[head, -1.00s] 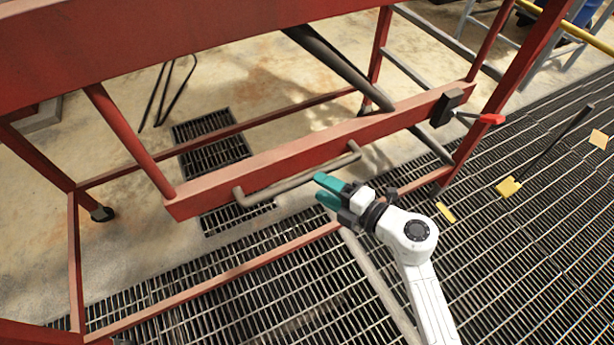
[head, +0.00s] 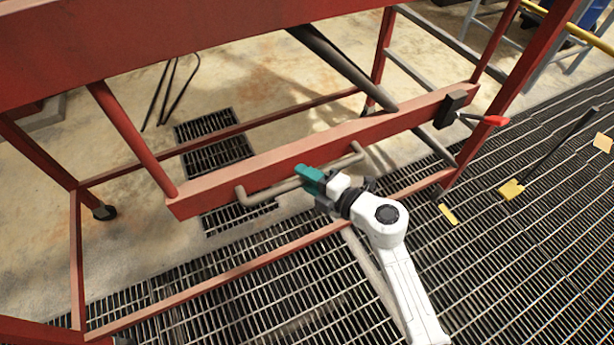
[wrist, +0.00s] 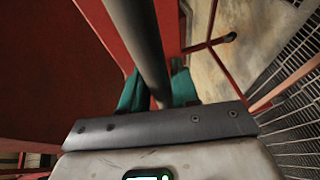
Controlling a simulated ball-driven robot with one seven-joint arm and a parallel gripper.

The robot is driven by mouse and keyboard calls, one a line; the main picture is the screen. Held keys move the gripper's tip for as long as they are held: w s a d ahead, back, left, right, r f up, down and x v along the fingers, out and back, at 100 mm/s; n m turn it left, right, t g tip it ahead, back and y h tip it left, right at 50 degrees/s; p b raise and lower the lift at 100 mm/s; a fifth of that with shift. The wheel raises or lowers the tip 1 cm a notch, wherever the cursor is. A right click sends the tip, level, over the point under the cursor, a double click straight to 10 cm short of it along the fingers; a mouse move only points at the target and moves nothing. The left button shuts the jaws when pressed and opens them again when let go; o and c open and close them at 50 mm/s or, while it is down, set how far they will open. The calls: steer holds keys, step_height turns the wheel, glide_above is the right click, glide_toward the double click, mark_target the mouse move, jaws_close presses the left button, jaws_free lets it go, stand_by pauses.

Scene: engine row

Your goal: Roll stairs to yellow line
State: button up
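The stairs are a red metal frame (head: 290,157) on a caster, spanning the head view. A grey handle bar (head: 285,187) is fixed along the low red beam nearest me. My gripper (head: 311,178) with teal fingers is at the middle of this handle. In the wrist view the bar (wrist: 143,45) runs between the two fingers (wrist: 158,88), close to both. I cannot tell whether they press on it. The lower finger is mostly hidden in the head view.
A black block with a red lever (head: 494,120) sits at the beam's right end. A yellow-footed dark pole (head: 511,189) lies or stands on the grating to the right. Dark floor grating (head: 250,310) is open in front. A yellow rail (head: 580,32) is at upper right.

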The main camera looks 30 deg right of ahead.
mark_target(295, 184)
jaws_close()
steer(key=shift+a, duration=0.1)
steer(key=shift+a+r+p, duration=0.15)
steer(key=shift+a+p, duration=0.5)
steer(key=shift+a, duration=0.05)
steer(key=shift+a+f, duration=0.2)
steer(key=shift+a, duration=0.5)
steer(key=shift+o, duration=0.9)
jaws_free()
steer(key=shift+o, duration=1.2)
steer(key=shift+d, duration=0.2)
steer(key=v, duration=1)
steer(key=shift+s+r, duration=0.15)
steer(key=shift+s, duration=0.2)
steer(key=shift+d, duration=0.15)
